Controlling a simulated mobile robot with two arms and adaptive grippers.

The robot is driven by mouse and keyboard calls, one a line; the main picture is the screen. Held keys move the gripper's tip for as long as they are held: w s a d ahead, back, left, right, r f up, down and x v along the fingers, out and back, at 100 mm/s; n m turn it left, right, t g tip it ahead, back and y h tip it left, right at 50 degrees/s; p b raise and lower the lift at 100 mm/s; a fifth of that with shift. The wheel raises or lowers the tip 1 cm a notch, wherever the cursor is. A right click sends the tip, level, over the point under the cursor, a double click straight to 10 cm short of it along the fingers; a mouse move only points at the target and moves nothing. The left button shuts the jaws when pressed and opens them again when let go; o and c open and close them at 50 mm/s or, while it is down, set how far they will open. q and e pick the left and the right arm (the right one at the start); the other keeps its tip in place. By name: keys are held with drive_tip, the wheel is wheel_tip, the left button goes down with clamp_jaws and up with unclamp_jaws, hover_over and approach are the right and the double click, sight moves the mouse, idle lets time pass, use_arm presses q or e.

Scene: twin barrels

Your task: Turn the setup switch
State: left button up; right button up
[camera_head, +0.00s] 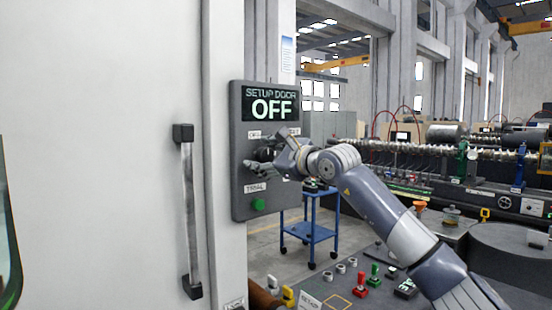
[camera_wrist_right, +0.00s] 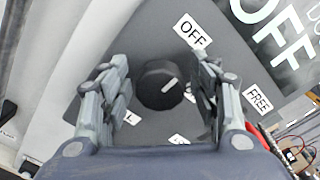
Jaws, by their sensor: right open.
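The setup switch is a round black knob (camera_wrist_right: 158,86) with a short white mark that points to the upper right in the wrist view. It sits on a grey panel (camera_head: 239,160) whose display (camera_head: 270,104) reads "SETUP DOOR OFF". Labels around the knob include an OFF label (camera_wrist_right: 191,31) and a FREE label (camera_wrist_right: 258,98). My right gripper (camera_wrist_right: 161,92) is open, with one finger on each side of the knob; I cannot tell whether they touch it. In the head view, my right gripper (camera_head: 268,164) is at the panel and partly hides the knob. My left gripper is not in view.
A green button (camera_head: 258,204) is low on the panel. A white door with a vertical handle (camera_head: 188,210) stands to the left. A blue cart (camera_head: 310,232) stands behind my arm. A console with coloured switches (camera_head: 362,288) lies below.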

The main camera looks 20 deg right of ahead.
drive_tip(key=v, duration=1.1)
drive_tip(key=shift+s, duration=0.3)
drive_tip(key=shift+d, duration=0.1)
